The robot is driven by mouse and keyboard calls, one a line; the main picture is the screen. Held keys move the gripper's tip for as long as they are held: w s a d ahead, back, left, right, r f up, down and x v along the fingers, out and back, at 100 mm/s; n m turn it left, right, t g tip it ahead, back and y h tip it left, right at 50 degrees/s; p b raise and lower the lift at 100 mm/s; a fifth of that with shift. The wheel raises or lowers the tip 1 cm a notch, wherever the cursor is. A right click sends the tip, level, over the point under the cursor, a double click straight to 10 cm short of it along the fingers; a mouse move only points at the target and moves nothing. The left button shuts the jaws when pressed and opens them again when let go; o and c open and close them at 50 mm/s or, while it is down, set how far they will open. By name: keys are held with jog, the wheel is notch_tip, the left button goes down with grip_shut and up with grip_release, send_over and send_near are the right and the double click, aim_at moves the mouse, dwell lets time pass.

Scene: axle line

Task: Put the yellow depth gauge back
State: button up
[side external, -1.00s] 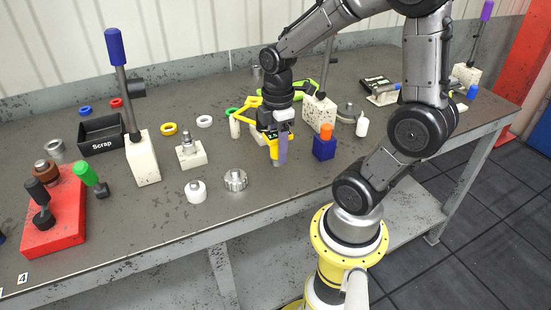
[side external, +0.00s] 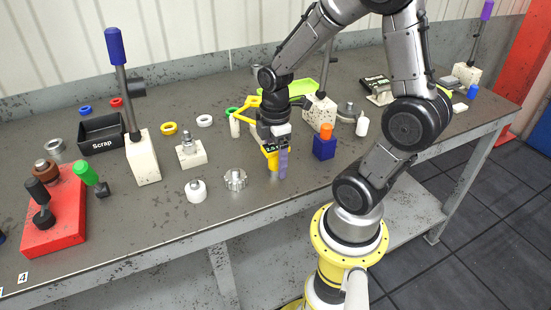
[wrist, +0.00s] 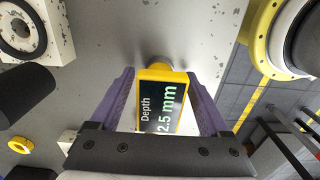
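The yellow depth gauge (side external: 271,162) is at my gripper (side external: 277,165) over the middle of the bench. Its dark display shows in the wrist view (wrist: 163,106) and reads "Depth 2.5 mm". In the wrist view my gripper (wrist: 162,80) has its purple fingers against the left and right sides of the gauge, so it looks shut on it. The gauge's lower end points down at the bench top. I cannot tell whether it touches the bench.
A blue block with an orange top (side external: 324,148) stands close to the right of my gripper. A metal gear-like part (side external: 235,180) and a white round part (side external: 195,190) lie to the left. A lever press (side external: 143,160) and the Scrap bin (side external: 103,146) stand farther left.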

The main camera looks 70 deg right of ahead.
jog(key=shift+r, duration=0.1)
notch_tip(320, 180, up, 12)
jog(key=shift+r, duration=0.1)
jog(key=shift+a+r, duration=0.15)
jog(key=shift+a, duration=0.15)
jog(key=s+a+r+m+t, duration=0.2)
jog(key=s+a+m+t, duration=0.2)
jog(key=a+m, duration=0.5)
jog(key=shift+s+a+t, duration=0.2)
jog(key=shift+s+t, duration=0.1)
jog(key=shift+t, duration=0.5)
